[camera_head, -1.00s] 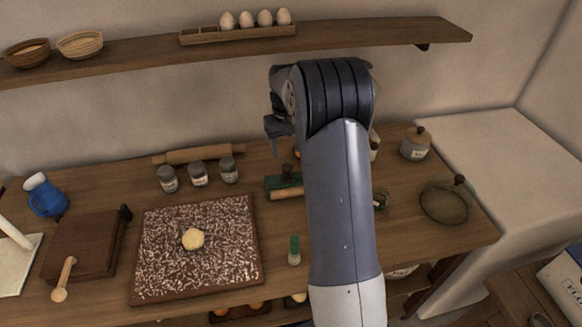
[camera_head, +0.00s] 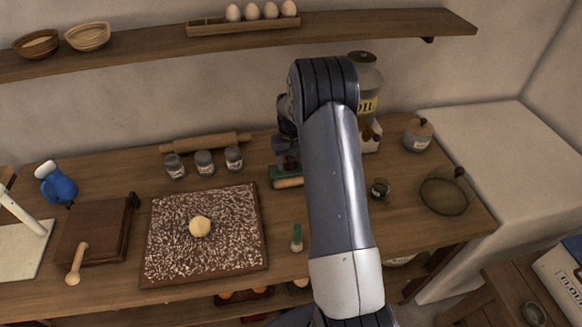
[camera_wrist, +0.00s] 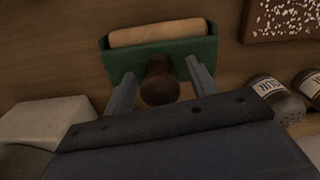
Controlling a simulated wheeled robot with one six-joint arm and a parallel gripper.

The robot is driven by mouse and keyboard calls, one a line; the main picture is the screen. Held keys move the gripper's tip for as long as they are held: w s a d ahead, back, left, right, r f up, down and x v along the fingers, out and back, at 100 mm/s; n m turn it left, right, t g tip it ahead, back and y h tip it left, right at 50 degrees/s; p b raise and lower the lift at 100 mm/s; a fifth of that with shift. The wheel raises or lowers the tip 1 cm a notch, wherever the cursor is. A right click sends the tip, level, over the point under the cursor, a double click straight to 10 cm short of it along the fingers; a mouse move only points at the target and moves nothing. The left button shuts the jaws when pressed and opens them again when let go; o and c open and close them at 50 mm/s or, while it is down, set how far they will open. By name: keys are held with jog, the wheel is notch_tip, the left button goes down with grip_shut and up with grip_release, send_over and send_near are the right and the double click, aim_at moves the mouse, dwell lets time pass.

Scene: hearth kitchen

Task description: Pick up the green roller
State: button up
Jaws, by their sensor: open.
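The green roller has a green body with a pale wooden cylinder and a dark round knob. In the head view the green roller (camera_head: 285,180) lies on the wooden table, partly hidden by my arm. My gripper (camera_head: 287,164) is just above it there. In the wrist view the green roller (camera_wrist: 118,66) fills the upper middle, and the fingers of my gripper (camera_wrist: 160,74) are open. The dark knob shows between them, with a gap on each side. I cannot tell how far down the fingers reach along the knob.
A floury board (camera_head: 163,262) with dough lies to the left. Several spice jars (camera_head: 204,163) and a rolling pin (camera_head: 205,142) are behind it. An oil jar (camera_head: 369,80) stands to the right behind my arm.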

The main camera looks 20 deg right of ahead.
jog(key=c, duration=0.9)
jog(key=shift+c, duration=0.6)
jog(key=shift+r, duration=0.15)
